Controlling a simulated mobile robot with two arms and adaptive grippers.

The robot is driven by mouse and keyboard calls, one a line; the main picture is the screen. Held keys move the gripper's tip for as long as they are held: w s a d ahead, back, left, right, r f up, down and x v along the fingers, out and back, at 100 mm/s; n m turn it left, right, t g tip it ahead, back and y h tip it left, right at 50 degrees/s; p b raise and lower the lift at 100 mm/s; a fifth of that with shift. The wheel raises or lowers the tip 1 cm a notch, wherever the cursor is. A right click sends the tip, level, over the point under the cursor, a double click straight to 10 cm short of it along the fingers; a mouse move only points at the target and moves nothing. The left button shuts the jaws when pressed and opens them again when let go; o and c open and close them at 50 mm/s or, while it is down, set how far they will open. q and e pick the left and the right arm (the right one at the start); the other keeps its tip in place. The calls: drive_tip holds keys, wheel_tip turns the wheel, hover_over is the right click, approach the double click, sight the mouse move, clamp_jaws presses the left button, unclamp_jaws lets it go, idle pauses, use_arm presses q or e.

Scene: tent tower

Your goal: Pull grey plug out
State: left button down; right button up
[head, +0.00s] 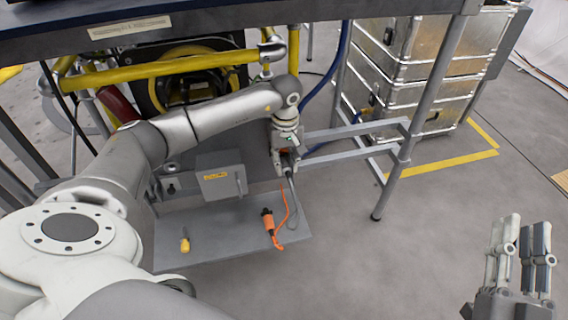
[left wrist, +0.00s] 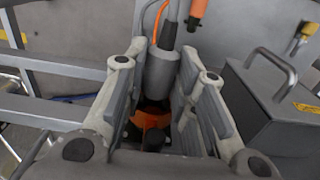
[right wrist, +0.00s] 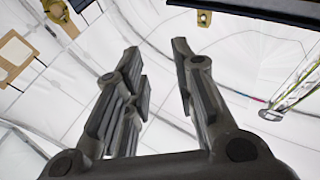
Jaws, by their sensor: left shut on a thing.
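The grey plug (left wrist: 162,72) is between the fingers of my left gripper (left wrist: 162,65), with its cable end toward the fingertips. In the head view, my left gripper (head: 287,155) is beside the grey box above the low shelf, and a grey cable (head: 291,190) hangs below it. An orange part (left wrist: 150,120) shows between the fingers nearer the palm; whether the plug is seated in it is hidden. My right gripper (head: 518,245) is open and empty at the lower right; its spread fingers also show in the right wrist view (right wrist: 160,75).
An orange connector (head: 268,218) with an orange cable and a yellow-handled tool (head: 185,240) lie on the low grey shelf (head: 220,245). The grey box (head: 218,178) stands left of my left gripper. Metal frame bars (head: 350,132) are to its right. Metal cases (head: 420,75) stand behind.

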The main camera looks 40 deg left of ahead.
sight(289, 175)
use_arm(q)
drive_tip(key=shift+s+d, duration=0.1)
use_arm(e)
drive_tip(key=shift+f, duration=0.1)
use_arm(q)
drive_tip(key=shift+s+d, duration=0.15)
drive_tip(key=shift+s+d+p, duration=0.2)
drive_tip(key=shift+d+p, duration=0.05)
drive_tip(key=shift+p, duration=0.05)
drive_tip(key=shift+s+d, duration=0.45)
drive_tip(key=shift+d, duration=0.1)
drive_tip(key=shift+s+d+p, duration=0.3)
drive_tip(key=shift+d+p, duration=0.05)
drive_tip(key=shift+p, duration=0.1)
use_arm(e)
wheel_tip(289, 175, down, 6)
drive_tip(key=g+h, duration=0.1)
drive_tip(key=g, duration=0.2)
drive_tip(key=shift+w+d+f+g+h, duration=0.2)
drive_tip(key=shift+w+d+g+h, duration=0.2)
drive_tip(key=shift+w, duration=0.05)
